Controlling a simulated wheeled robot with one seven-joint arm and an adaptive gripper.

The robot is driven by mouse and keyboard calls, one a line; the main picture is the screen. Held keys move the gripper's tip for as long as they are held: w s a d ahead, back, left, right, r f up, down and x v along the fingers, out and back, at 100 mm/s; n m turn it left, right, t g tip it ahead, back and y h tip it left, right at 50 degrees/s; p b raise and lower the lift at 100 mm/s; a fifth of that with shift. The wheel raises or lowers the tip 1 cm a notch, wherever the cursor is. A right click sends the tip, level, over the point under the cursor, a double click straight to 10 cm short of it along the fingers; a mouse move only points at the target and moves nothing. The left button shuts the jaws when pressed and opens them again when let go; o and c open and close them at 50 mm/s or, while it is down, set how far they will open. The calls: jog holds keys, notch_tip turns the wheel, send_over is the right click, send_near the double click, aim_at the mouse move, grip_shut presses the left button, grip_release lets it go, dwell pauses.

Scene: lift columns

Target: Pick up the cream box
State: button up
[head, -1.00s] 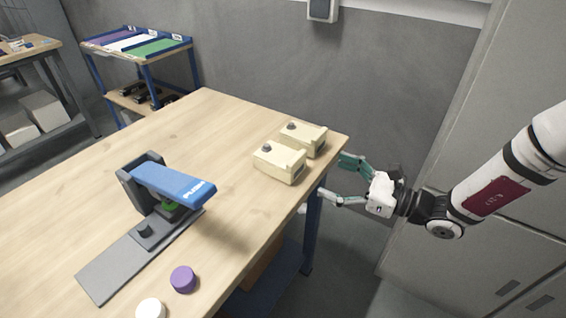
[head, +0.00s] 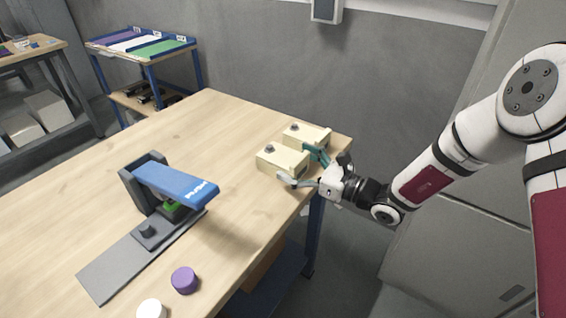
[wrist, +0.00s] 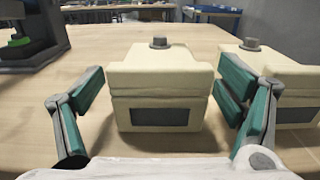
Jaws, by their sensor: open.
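Two cream boxes with dark knobs on top stand side by side near the right edge of the wooden table. The nearer cream box (head: 280,159) is also in the middle of the wrist view (wrist: 160,87). The other cream box (head: 307,137) stands behind it and shows at the right of the wrist view (wrist: 268,82). My gripper (head: 301,166) is open at the nearer box. In the wrist view its fingers (wrist: 158,108) stand to the left and right of that box, the right one in the gap between the boxes. The left finger is apart from the box; right contact is unclear.
A blue and grey press (head: 172,190) stands on the table (head: 120,180). A purple cap (head: 184,280) and a white cap (head: 151,309) lie near the front edge. A blue rack (head: 145,62) is behind. The table's middle is clear.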

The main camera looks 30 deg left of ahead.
jog(key=shift+w+a, duration=0.1)
jog(key=shift+a, duration=1.15)
jog(key=c, duration=1.6)
jog(key=shift+r, duration=0.15)
